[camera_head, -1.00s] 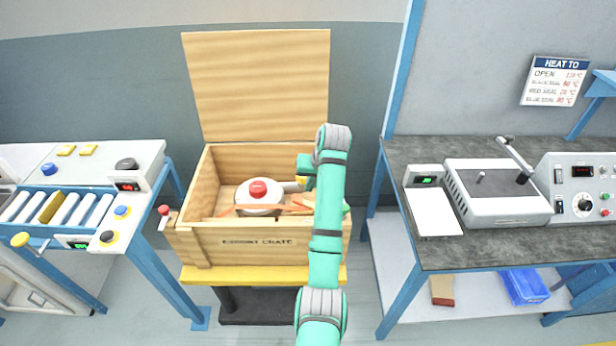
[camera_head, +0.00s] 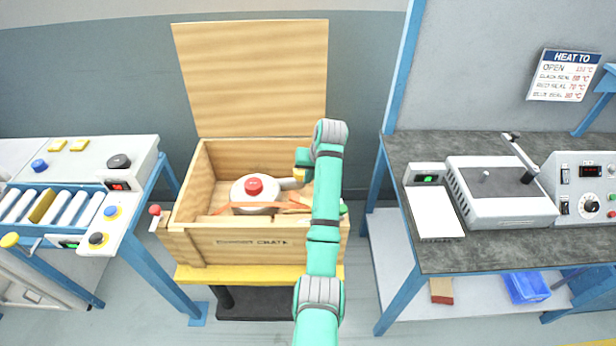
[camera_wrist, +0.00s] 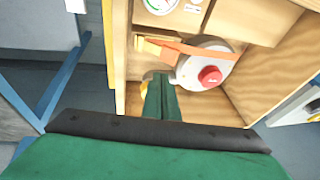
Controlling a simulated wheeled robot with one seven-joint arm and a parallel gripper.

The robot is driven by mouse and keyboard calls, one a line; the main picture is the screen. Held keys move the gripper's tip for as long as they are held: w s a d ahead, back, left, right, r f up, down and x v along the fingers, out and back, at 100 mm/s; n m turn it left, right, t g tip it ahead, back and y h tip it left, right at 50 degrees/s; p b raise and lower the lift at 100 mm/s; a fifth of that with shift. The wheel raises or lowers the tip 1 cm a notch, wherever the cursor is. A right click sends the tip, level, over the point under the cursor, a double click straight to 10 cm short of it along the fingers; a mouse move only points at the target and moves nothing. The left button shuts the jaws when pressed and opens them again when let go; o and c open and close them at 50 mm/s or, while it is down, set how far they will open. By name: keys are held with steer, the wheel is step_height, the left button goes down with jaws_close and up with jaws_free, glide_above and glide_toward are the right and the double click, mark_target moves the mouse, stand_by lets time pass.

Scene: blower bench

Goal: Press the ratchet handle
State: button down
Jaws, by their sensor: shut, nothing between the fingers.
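A wooden crate (camera_head: 190,243) with its lid raised holds a round grey blower (camera_head: 245,190) with a red cap. An orange strap (camera_head: 270,206) runs across the blower. In the wrist view the strap (camera_wrist: 195,49) ends at a yellow-orange piece (camera_wrist: 152,47) by the crate wall. I cannot make out a distinct ratchet handle. My gripper (camera_wrist: 160,88) is shut and empty, with its green fingers reaching into the crate beside the blower's pipe and short of the strap. In the head view my arm hides the gripper and the crate's right part.
A red-knobbed lever (camera_head: 155,210) is at the crate's left side. A roller bench (camera_head: 95,165) stands left, and a dark workbench (camera_head: 440,255) with a grey machine (camera_head: 490,205) stands right. In the wrist view a gauge (camera_wrist: 160,5) sits in the crate beyond the strap.

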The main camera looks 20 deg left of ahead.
glide_above(295, 196)
steer(key=d, duration=0.2)
steer(key=f, duration=0.8)
steer(key=shift+s+d, duration=0.15)
steer(key=shift+s, duration=0.1)
steer(key=shift+a+f, duration=0.4)
steer(key=shift+f, duration=0.3)
steer(key=shift+s+a, duration=0.1)
